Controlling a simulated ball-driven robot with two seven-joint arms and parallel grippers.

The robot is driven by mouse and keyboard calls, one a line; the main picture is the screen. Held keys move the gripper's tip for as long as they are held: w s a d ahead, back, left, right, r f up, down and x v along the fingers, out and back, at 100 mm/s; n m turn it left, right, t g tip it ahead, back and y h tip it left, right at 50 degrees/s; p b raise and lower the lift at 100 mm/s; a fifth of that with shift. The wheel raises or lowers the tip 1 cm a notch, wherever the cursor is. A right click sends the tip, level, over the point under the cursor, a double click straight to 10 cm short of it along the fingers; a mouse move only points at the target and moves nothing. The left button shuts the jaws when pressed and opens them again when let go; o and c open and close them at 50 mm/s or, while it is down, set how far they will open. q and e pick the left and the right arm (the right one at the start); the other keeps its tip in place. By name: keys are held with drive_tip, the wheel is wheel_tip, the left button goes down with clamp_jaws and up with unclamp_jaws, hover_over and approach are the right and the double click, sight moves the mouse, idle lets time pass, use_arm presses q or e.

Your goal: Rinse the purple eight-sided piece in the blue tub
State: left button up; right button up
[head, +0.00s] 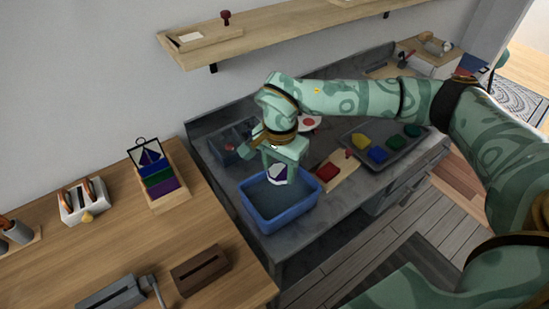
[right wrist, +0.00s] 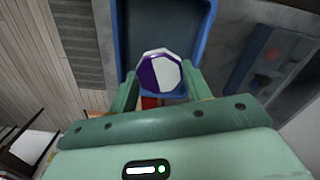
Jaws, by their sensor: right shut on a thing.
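The purple eight-sided piece (right wrist: 160,73) is held between the two fingers of my right gripper (right wrist: 158,84); its face is part purple, part white. In the head view the piece (head: 277,173) shows between the fingers of the right gripper (head: 277,178), over the blue tub (head: 262,222). The tub stands on the grey counter, and its rim also shows in the right wrist view (right wrist: 205,35). The tub's inside looks dark grey-blue. How far the piece is above the tub's bottom is hard to tell. My left gripper is not in view.
Right of the tub are a wooden board with a red block (head: 327,171) and a grey tray (head: 372,157) with several coloured pieces. A wooden holder with coloured cards (head: 160,180) stands on the wooden table at left. A shelf (head: 260,30) runs along the wall above.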

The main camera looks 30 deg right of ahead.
wheel_tip(320, 180, down, 3)
drive_tip(key=shift+s+f+b, duration=0.15)
drive_tip(key=shift+f+b, duration=0.05)
drive_tip(key=shift+b, duration=1.05)
drive_tip(key=b, duration=0.5)
hover_over(279, 202)
wheel_tip(279, 202, down, 6)
drive_tip(key=shift+r, duration=0.1)
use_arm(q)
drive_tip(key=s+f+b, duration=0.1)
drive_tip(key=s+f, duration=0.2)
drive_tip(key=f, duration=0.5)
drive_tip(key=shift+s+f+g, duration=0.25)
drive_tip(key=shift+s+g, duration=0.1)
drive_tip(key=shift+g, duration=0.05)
use_arm(e)
drive_tip(key=shift+f, duration=0.95)
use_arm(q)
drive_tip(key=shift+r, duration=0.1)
use_arm(e)
drive_tip(key=shift+d+r, duration=0.1)
drive_tip(key=shift+d, duration=0.05)
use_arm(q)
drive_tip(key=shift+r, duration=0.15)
use_arm(e)
drive_tip(key=shift+d, duration=0.45)
